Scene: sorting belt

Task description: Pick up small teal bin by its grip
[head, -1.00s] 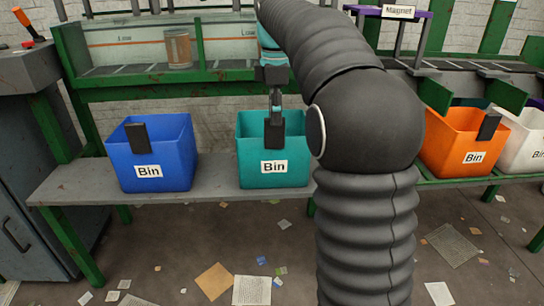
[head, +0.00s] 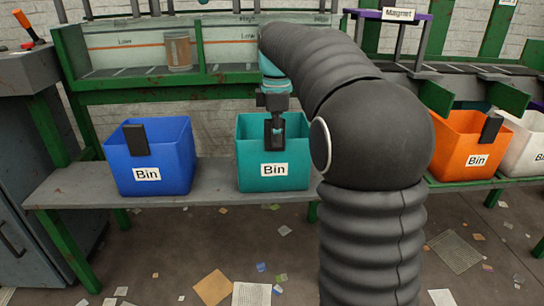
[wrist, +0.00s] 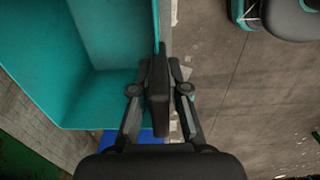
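The small teal bin (head: 252,155) stands upright on the grey bench, its front labelled "Bin". Its black grip (head: 268,133) is at the front rim. In the wrist view the bin (wrist: 105,35) fills the upper left, with the grip (wrist: 158,95) at its wall. My gripper (head: 276,128) points down at the grip. In the wrist view its fingers (wrist: 158,75) lean inward, one on each side of the grip, with no clear gap left. It looks shut on the grip. The bin still rests on the bench.
A blue bin (head: 170,185) stands left on the same bench (head: 215,180). An orange bin (head: 450,150) and a white bin (head: 525,150) stand to the right. A green frame with a sorting belt rises behind. Paper scraps litter the floor.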

